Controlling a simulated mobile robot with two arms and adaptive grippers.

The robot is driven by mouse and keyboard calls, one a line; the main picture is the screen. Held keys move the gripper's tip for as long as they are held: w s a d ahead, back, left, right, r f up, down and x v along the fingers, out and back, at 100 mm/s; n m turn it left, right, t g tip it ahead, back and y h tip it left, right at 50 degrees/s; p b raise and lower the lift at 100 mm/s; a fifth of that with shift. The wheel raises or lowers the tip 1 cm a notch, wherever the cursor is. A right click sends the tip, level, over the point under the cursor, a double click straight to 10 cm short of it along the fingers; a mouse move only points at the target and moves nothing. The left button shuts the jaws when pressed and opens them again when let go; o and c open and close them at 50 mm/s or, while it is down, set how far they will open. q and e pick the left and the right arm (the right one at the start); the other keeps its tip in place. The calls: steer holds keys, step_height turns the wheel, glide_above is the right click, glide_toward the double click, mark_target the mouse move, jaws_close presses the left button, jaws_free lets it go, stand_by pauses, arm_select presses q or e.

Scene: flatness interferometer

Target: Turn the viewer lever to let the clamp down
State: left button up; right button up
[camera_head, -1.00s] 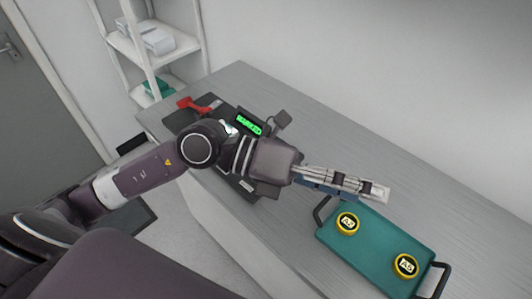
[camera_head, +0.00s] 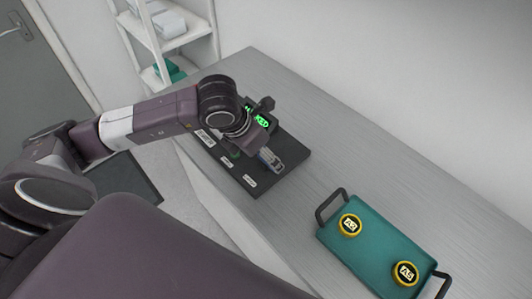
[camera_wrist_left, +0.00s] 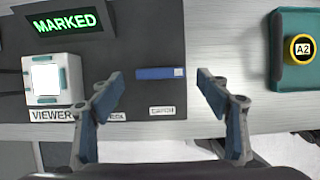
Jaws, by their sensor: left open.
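The viewer (camera_wrist_left: 50,78), a white box with teal sides and a bright white window, sits on the dark base plate (camera_head: 290,150) above a "VIEWER" label (camera_wrist_left: 53,115). My left gripper (camera_wrist_left: 158,82) is open and empty over the plate, to the right of the viewer. A blue bar with a pale end (camera_wrist_left: 160,73) lies between its fingers in the wrist view, apart from both. In the head view the left gripper (camera_head: 271,159) points down at the plate. I cannot make out the viewer lever or clamp; my arm hides part of the plate. My right gripper is not in view.
A green display (camera_wrist_left: 65,22) reads "MARKED". A teal tray (camera_head: 375,245) with dark handles holds two yellow-ringed discs marked A2 (camera_head: 350,225) and A5 (camera_head: 405,273). The grey bench (camera_head: 400,185) is clear between plate and tray. White shelves (camera_head: 165,40) stand behind.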

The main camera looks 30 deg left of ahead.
arm_select(q)
steer(key=shift+x, duration=1.2)
